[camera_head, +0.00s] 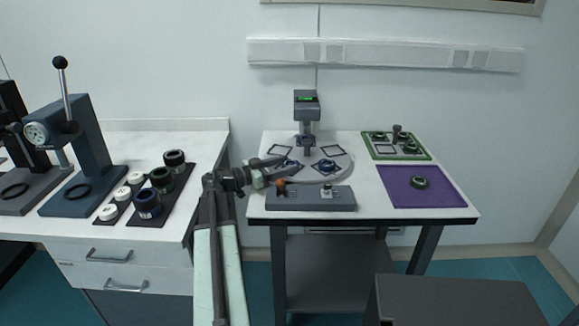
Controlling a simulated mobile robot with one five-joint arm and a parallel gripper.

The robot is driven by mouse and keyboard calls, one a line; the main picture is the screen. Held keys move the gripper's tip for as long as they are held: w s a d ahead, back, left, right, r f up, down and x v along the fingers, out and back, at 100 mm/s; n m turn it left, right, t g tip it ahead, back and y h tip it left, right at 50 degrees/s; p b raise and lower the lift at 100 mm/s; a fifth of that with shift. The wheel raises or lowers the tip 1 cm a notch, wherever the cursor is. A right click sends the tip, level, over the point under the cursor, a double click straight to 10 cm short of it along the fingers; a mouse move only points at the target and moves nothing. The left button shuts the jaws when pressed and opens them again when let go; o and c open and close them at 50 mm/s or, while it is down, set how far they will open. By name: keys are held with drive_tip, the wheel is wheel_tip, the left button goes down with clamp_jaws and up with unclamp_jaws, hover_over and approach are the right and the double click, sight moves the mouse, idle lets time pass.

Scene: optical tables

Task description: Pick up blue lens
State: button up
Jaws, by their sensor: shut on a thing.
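The contact is small and partly hidden by the arm. I cannot tell whether the lens is clear of the surface under it.
A grey control box (311,198) with an orange knob stands in front. A grey post device (307,112) with a green display rises behind. The left bench holds presses and several cylinders.

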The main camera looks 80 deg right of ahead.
sight(284, 165)
drive_tip(key=shift+r, duration=0.1)
wheel_tip(284, 165, up, 20)
drive_tip(key=p, duration=2)
wheel_tip(284, 165, down, 20)
drive_tip(key=b, duration=2)
drive_tip(key=shift+r, duration=0.1)
drive_tip(key=shift+f, duration=0.2)
drive_tip(key=o, duration=1)
drive_tip(key=shift+f, duration=0.1)
drive_tip(key=o, duration=0.4)
